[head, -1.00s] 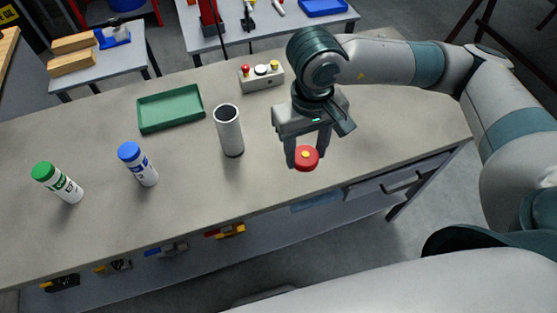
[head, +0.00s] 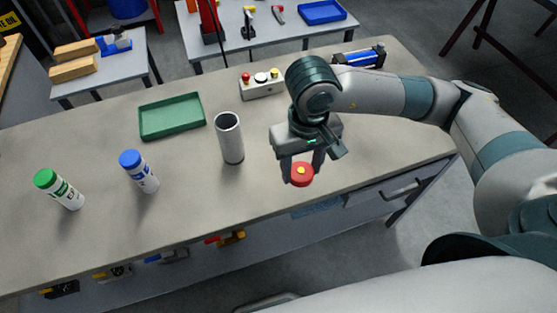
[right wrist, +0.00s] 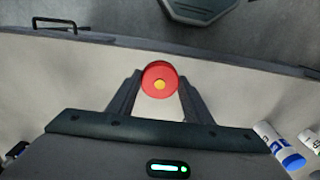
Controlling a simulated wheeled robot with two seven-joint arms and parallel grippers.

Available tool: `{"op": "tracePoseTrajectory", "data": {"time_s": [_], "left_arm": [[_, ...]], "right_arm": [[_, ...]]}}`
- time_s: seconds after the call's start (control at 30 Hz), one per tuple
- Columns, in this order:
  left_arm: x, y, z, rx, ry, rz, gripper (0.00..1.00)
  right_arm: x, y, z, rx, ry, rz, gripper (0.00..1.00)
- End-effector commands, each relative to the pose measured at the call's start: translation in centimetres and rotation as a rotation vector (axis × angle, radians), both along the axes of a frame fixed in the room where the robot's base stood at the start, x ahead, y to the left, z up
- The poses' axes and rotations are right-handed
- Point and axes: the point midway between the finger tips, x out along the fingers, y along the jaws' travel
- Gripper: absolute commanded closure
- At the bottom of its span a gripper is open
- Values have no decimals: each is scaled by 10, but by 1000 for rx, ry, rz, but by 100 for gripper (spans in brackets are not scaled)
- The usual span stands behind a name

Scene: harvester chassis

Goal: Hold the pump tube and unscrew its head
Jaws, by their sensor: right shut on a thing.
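I cannot tell whether the red piece or the grey tube is part of the pump. My left gripper is not in view.
On the grey table (head: 90,225) stand a blue-capped bottle (head: 140,172), a green-capped bottle (head: 60,190), a green tray (head: 170,117) and a button box (head: 262,85). A blue-and-black item (head: 360,57) lies at the back right, partly behind my right arm. The table's front middle is clear.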

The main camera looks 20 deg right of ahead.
Motion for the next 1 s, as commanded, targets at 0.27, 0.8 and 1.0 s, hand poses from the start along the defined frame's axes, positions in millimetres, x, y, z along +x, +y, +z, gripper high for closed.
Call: {"op": "tracePoseTrajectory", "data": {"time_s": [0.27, 0.8, 1.0], "left_arm": [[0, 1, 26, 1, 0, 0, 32], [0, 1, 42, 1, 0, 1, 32], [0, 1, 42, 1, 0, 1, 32]], "right_arm": [[47, 12, -26, -1, 5, -3, 81], [92, 24, -57, 0, 0, 1, 81], [92, 23, -57, 0, 0, 1, 81]]}}
